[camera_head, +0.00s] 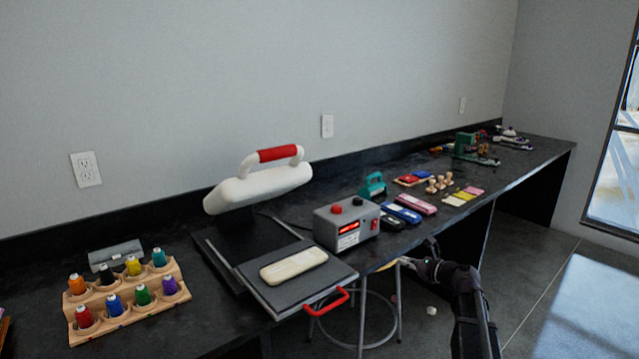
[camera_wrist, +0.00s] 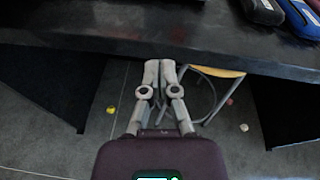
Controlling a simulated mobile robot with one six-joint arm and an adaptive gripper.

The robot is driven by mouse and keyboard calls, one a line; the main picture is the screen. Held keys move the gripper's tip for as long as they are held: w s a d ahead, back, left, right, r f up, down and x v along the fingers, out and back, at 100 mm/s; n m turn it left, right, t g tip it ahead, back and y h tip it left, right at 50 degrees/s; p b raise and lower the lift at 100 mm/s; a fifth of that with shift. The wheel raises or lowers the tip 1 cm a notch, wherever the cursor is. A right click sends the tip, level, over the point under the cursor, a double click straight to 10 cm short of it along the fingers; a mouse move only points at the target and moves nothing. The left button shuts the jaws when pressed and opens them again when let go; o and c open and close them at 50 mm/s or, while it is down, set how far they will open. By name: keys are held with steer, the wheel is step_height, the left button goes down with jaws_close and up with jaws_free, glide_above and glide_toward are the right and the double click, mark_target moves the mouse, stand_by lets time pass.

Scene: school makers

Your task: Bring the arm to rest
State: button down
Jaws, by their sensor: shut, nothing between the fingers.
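My gripper (camera_wrist: 159,66) shows in the wrist view with its two grey fingers together and nothing between them. It points toward the front edge of the black bench (camera_wrist: 120,35). In the head view my gripper (camera_head: 408,262) is at the end of my black arm, beside the bench's front edge and near a stool. The fingertips are small and hard to make out there.
The bench carries a heat press (camera_head: 285,292) with its red handle sticking out past the front edge, a grey control box (camera_head: 338,232), a thread rack (camera_head: 128,312) and several small cases. A stool (camera_head: 362,315) stands under the bench. Floor at the right is clear.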

steer(key=s+a+f+n+g+h, duration=0.3)
steer(key=s+a+f+n+g, duration=0.5)
steer(key=s+a+f+n, duration=0.5)
steer(key=s+d+n+g+h, duration=0.2)
steer(key=s+n+g+h, duration=0.35)
steer(key=s+n, duration=0.8)
step_height(320, 180, up, 24)
steer(key=t+h+p, duration=0.1)
steer(key=p, duration=2.4)
steer(key=shift+a+p, duration=0.15)
steer(key=shift+p, duration=0.2)
